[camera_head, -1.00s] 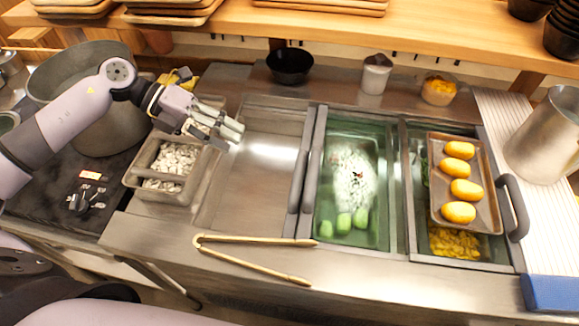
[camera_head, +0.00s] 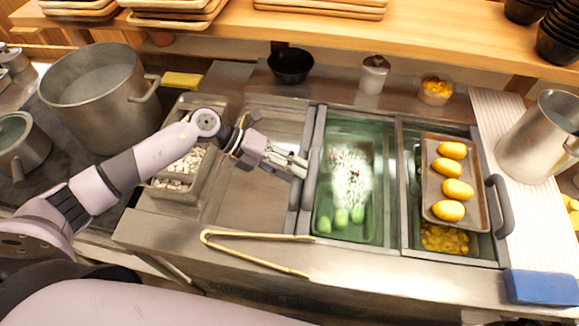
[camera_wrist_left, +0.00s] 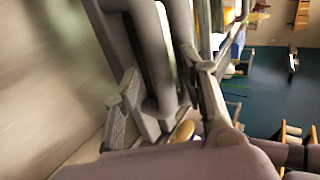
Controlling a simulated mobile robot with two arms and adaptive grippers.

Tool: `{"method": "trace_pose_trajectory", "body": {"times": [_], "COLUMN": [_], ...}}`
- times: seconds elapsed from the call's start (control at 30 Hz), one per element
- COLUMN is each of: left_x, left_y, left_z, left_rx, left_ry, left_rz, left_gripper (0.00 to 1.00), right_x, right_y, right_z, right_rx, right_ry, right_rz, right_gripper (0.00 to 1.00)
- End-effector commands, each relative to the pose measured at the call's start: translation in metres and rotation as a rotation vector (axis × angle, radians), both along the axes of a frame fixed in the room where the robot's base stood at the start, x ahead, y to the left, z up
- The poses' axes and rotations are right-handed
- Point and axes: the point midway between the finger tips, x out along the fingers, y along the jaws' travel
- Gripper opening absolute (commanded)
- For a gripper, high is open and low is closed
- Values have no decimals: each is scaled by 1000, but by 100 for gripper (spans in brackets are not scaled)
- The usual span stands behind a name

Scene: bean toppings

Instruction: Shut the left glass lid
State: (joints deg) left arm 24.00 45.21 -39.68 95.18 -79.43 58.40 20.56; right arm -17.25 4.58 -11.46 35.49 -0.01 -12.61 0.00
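The left glass lid (camera_head: 333,205) is a green-tinted pane over the middle compartment, with white crumbs and green pieces seen through it. Dark upright handle bars (camera_head: 307,190) stand at its left edge. The bay (camera_head: 250,195) to their left is uncovered. My left gripper (camera_head: 299,165) reaches from the left to the upper part of these bars. In the left wrist view, its fingers (camera_wrist_left: 165,88) are spread, with a grey handle bar (camera_wrist_left: 155,50) between them. I cannot tell whether they touch it. My right gripper is not in view.
Yellow tongs (camera_head: 255,252) lie on the front counter edge. A tray (camera_head: 428,190) with several yellow items rests on the right lid, which has its own handle (camera_head: 500,205). A black bowl (camera_head: 290,66) stands behind. A large pot (camera_head: 95,100) stands left.

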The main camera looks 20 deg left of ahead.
Motion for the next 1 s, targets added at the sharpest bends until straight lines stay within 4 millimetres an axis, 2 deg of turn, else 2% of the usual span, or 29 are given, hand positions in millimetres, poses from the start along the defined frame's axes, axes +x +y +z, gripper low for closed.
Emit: {"method": "trace_pose_trajectory", "body": {"times": [0.2,0.8,1.0], "left_x": [0,0,0], "left_y": [0,0,0], "left_z": [-1,0,0], "left_rx": [0,0,0], "left_ry": [0,0,0], "left_rz": [0,0,0], "left_gripper": [40,0,0], "right_x": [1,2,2], "right_y": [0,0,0], "right_z": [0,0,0], "right_rx": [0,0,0], "right_ry": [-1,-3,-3], "right_rz": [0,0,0], "right_gripper": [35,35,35]}}
